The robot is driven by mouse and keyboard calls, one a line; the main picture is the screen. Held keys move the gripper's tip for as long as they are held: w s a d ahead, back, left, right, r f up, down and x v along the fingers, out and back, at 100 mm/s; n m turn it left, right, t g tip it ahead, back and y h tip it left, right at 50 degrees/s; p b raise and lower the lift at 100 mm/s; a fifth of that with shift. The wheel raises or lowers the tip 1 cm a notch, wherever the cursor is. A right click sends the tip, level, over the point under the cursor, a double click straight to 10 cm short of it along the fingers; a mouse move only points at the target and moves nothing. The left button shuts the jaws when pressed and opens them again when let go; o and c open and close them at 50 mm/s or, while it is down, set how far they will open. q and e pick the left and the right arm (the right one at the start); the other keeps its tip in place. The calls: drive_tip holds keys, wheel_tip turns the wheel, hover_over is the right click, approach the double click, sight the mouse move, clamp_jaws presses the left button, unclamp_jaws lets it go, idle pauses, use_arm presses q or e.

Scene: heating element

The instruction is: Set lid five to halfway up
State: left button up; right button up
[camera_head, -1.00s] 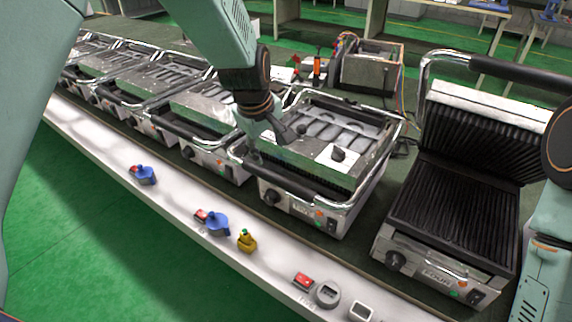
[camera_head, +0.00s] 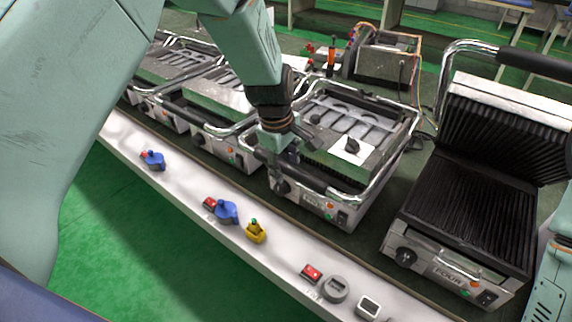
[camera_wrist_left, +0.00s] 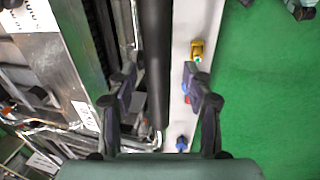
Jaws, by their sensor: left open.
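A closed contact grill (camera_head: 330,155) stands in the middle of the head view, its lid down. Its front label is too small to read surely. A black handle bar (camera_head: 335,187) on a chrome frame runs along its front. My left gripper (camera_head: 284,166) is at the left part of this handle, pointing down. In the left wrist view, the open left gripper (camera_wrist_left: 160,78) has the black handle bar (camera_wrist_left: 158,45) between its two fingers, with gaps on both sides. The exact depth of the fingers cannot be told. My right gripper is not in view.
An open grill (camera_head: 465,200), seemingly labelled FOUR, stands to the right with its lid raised. More closed grills (camera_head: 215,100) stand left. A white ledge (camera_head: 185,190) in front carries blue switches (camera_head: 227,212), a yellow one (camera_head: 256,231) and red buttons. Green floor lies clear beyond.

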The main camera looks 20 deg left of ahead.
use_arm(q)
drive_tip(key=shift+d, duration=0.2)
drive_tip(key=shift+w+a+f, duration=0.15)
drive_tip(key=shift+w+f, duration=0.05)
drive_tip(key=shift+f, duration=0.05)
drive_tip(key=shift+c, duration=0.8)
drive_tip(key=shift+s+r, duration=0.15)
drive_tip(key=c, duration=0.5)
clamp_jaws()
